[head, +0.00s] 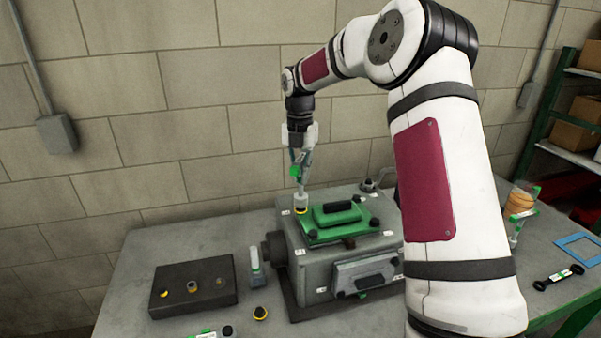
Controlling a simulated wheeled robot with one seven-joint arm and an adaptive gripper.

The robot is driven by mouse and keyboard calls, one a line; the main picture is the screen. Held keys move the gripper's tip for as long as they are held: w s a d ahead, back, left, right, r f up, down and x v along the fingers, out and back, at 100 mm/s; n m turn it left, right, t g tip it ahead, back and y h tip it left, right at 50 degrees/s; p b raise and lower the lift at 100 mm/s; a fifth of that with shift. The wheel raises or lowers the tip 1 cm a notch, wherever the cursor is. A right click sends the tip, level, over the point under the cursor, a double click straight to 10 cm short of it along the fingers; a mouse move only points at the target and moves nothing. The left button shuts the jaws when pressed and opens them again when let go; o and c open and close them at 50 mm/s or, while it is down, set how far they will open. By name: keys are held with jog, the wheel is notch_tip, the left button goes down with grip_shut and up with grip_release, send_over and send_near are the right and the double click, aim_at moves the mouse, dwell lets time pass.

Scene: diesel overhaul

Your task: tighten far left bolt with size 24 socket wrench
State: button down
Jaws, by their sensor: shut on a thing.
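A grey engine block (310,265) stands on the bench with a green cover (325,230) on top. My gripper (301,165) is above the cover's far left corner, shut on a socket wrench (301,198) with a green mark on it. The wrench hangs down, its pale socket end at that corner with a yellow ring (302,211) at its lower edge. The far left bolt is hidden under the socket, so I cannot tell how fully it is seated. Dark bolt heads show at the cover's far right corner (356,199), near left (312,233) and near right (374,223).
A dark holder block (215,268) with sockets lies at the left. A green-marked tool (256,267) stands beside the engine, and a yellow-ringed part (260,313) lies in front. A blue frame (580,248) and a black tool (558,278) lie at the right.

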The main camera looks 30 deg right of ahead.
jog(key=shift+f, duration=0.7)
jog(key=m+b, duration=0.1)
jog(key=m, duration=0.5)
jog(key=shift+m, duration=0.3)
jog(key=m+b, duration=0.1)
jog(key=m, duration=0.5)
jog(key=shift+f+m, duration=0.1)
jog(key=shift+m, duration=0.3)
jog(key=m+b, duration=0.1)
jog(key=m, duration=0.5)
jog(key=shift+m, duration=0.4)
jog(key=m+b, duration=0.1)
jog(key=m, duration=0.6)
jog(key=shift+m+b, duration=0.3)
jog(key=shift+m, duration=0.1)
jog(key=shift+s+n, duration=0.1)
jog(key=shift+n, duration=0.3)
jog(key=c, duration=2.3)
grip_release()
grip_shut()
